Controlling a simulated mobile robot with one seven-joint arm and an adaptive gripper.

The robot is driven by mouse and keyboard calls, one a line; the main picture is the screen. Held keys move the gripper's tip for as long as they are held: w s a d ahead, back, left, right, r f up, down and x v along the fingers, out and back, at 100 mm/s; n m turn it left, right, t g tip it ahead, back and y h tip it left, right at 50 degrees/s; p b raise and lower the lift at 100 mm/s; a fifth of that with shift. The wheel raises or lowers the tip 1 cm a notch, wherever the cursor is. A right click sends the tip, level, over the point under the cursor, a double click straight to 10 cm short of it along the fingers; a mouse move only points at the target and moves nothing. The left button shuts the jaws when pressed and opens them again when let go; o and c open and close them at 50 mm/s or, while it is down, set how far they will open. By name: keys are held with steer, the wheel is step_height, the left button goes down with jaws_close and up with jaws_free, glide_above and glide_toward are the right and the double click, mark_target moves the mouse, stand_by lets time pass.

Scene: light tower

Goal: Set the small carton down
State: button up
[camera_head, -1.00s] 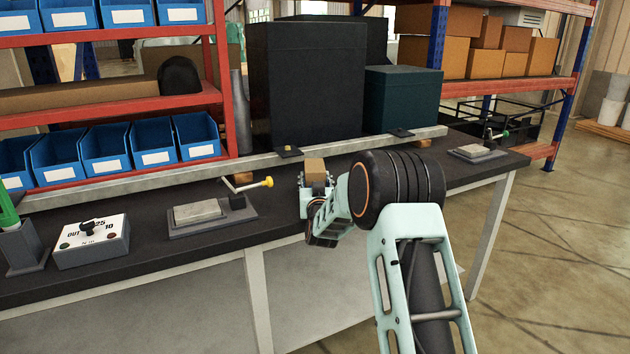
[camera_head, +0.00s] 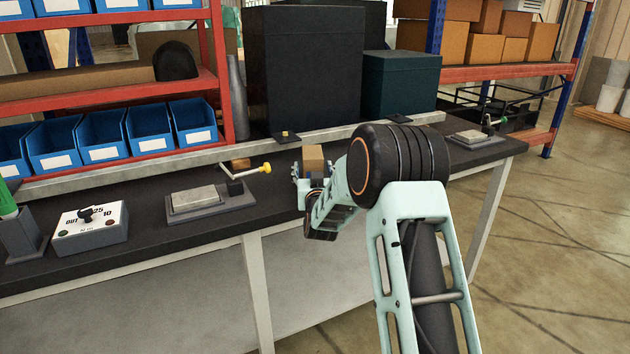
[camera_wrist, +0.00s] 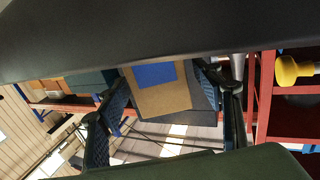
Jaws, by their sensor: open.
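The small carton (camera_head: 313,156) is a brown box at the tip of my arm, over the middle of the dark workbench (camera_head: 270,215) in the head view. In the wrist view the carton (camera_wrist: 160,98) shows a blue patch and lies between the two dark fingers of my gripper (camera_wrist: 170,118). The jaws are open around it, with a gap visible at the left finger. In the head view my gripper (camera_head: 312,174) is small and partly hidden by my own wrist. I cannot tell whether the carton's underside touches the bench.
Left of the gripper stands a grey fixture (camera_head: 205,200) with a yellow-knobbed lever (camera_head: 264,168). A switch box (camera_head: 90,230) is farther left. A metal rail (camera_head: 220,155) runs along the back, before a black box (camera_head: 303,75) and a teal box (camera_head: 400,85).

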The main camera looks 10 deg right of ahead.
steer(key=s, duration=0.9)
steer(key=shift+s+a, duration=0.1)
steer(key=shift+a, duration=0.25)
